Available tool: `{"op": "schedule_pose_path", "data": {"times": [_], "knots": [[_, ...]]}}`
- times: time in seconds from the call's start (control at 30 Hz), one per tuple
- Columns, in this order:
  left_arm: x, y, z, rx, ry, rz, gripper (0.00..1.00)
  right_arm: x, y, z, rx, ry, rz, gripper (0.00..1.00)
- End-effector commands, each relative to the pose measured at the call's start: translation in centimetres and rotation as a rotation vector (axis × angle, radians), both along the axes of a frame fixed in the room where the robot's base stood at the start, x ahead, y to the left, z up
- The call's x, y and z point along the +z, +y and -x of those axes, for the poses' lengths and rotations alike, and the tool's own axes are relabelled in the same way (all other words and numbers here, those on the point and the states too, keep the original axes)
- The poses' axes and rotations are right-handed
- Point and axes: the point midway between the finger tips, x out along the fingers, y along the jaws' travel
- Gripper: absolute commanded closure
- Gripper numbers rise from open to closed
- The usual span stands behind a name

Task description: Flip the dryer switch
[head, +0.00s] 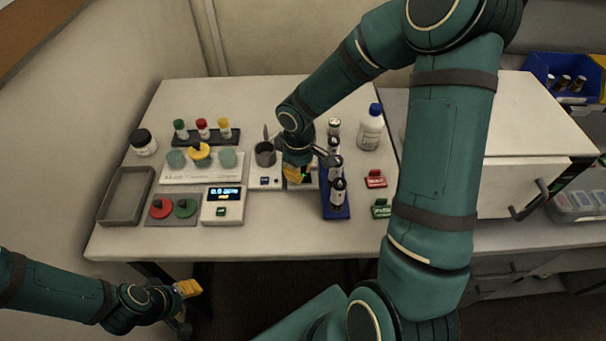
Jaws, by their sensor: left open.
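No thing is clearly marked as the dryer, so I cannot tell which it is. A low white device (258,184) with a small blue display and a grey cup (265,154) sits mid-table, partly hidden by my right gripper. My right gripper (299,178) points down over its right part, close to a small green light; contact and finger opening cannot be made out. A red-based block (376,180) and a green-based block (381,208) with small labels lie on the right of the table. My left gripper (187,315) is open, low in front of the table, away from everything on it.
A blue rack (338,213) with dark bottles stands just right of my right gripper. A white bottle (369,128) with a blue cap is behind. A scale (222,206), grey tray (125,196) and capped vials (202,128) fill the left. The front table strip is clear.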

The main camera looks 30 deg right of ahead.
Motion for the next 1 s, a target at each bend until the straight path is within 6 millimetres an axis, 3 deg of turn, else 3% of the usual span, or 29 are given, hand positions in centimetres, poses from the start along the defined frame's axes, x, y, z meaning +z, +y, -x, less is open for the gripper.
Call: {"op": "schedule_pose_path", "data": {"times": [0.8,1.0], "knots": [[4.8,0.0,0.0,0.0,0.0,0.0,0.53,6.3,0.0,-0.1,0.0,-0.004,0.001,1.0],[5.1,0.0,0.0,0.0,0.0,0.0,0.53,6.7,0.0,-0.1,0.0,-0.003,0.001,1.0]]}}
